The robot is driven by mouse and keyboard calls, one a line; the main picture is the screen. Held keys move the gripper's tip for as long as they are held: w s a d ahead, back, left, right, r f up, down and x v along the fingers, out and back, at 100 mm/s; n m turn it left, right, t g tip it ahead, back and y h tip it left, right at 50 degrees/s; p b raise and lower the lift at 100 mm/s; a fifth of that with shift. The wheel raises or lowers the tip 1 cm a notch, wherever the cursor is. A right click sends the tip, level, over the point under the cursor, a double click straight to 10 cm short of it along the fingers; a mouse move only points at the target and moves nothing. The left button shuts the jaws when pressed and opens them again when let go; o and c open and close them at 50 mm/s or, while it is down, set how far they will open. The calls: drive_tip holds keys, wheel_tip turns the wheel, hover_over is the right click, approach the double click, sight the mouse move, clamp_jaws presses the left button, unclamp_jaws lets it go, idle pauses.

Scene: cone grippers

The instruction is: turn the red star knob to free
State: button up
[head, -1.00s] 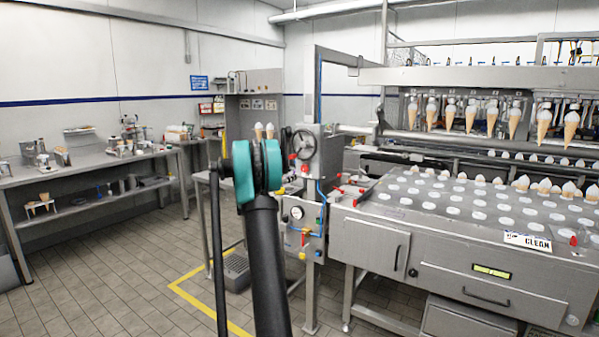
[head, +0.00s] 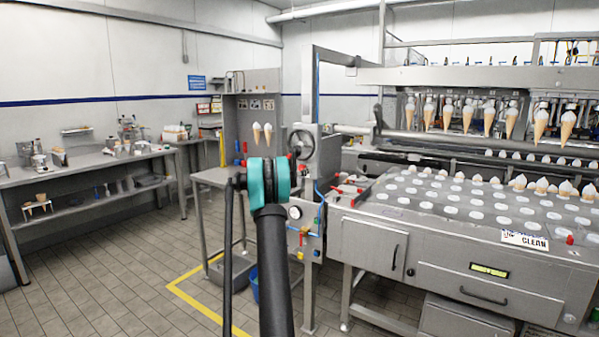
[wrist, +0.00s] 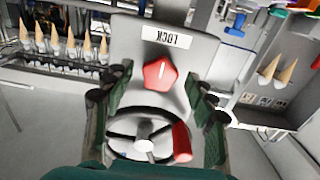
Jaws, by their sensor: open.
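The red star knob (wrist: 161,77) is in the middle of the wrist view, on a grey panel. Its white line points up the picture, roughly toward a white label (wrist: 167,37) that reads LOCK upside down. My gripper (wrist: 158,88) is open, with one dark green finger on each side of the knob in the picture. I see no finger touching the knob, and I cannot tell how deep the fingers reach. In the head view my arm hides the gripper and the knob.
A handwheel (wrist: 144,145) with a red handle (wrist: 181,143) is just below the knob in the wrist view; the wheel also shows in the head view (head: 302,144). A machine table (head: 380,212) with cones stands right. Open floor (head: 120,270) lies left.

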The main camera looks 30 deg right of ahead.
drive_tip(key=shift+c, duration=0.6)
drive_tip(key=c, duration=1)
drive_tip(key=shift+c, duration=0.2)
drive_tip(key=shift+n, duration=0.4)
drive_tip(key=n, duration=0.3)
drive_tip(key=shift+n, duration=0.4)
drive_tip(key=n, duration=0.9)
drive_tip(key=shift+n, duration=2.3)
